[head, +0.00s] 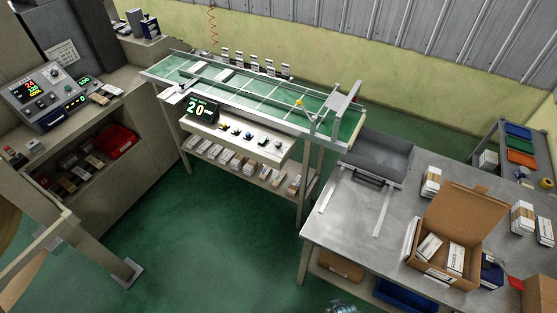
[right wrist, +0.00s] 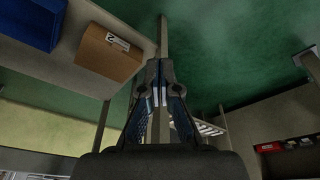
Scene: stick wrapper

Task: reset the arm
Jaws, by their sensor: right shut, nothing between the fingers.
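My right gripper (right wrist: 158,98) shows in the middle of the right wrist view. Its dark fingers are drawn together with nothing between them. It hangs over open green floor, apart from the benches. A small grey metallic part (head: 342,308), which looks like my right arm or gripper, just shows at the bottom edge of the head view, in front of the grey table (head: 335,215). My left gripper is in neither view.
An open cardboard box (head: 462,207) with white packs stands on the grey table beside a grey tray (head: 378,155). Below are a brown box (right wrist: 108,53) and a blue bin (right wrist: 32,22). A conveyor (head: 255,95) stands behind. The green floor (head: 210,240) at centre-left is clear.

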